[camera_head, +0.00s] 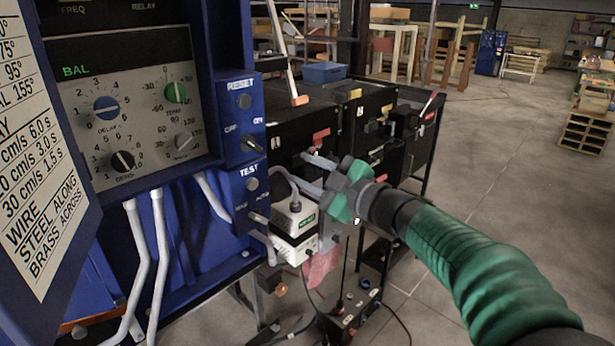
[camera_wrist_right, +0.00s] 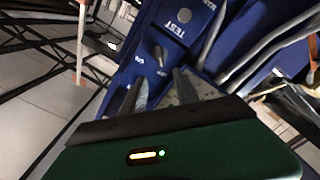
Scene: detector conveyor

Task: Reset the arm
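My right gripper (camera_head: 306,172) reaches in from the right, its green and grey body in front of the dark cabinets. Its two grey fingers are apart with nothing visible between them, and they point left toward the blue TEST box (camera_head: 245,198). In the right wrist view the open fingers (camera_wrist_right: 160,90) point at the TEST box (camera_wrist_right: 178,30) and its toggle (camera_wrist_right: 158,56). Whether they touch anything is unclear. Above the TEST box is the blue RESET box (camera_head: 232,118) with a round button and an OFF/ON toggle (camera_head: 251,144). My left gripper is out of view.
The detector panel (camera_head: 130,110) with dials and a lettered sign (camera_head: 25,150) fill the left. White pipes (camera_head: 140,262) run below. A white device (camera_head: 295,220) sits close to my right gripper. Black cabinets (camera_head: 300,118) stand behind. Open floor (camera_head: 500,190) lies to the right.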

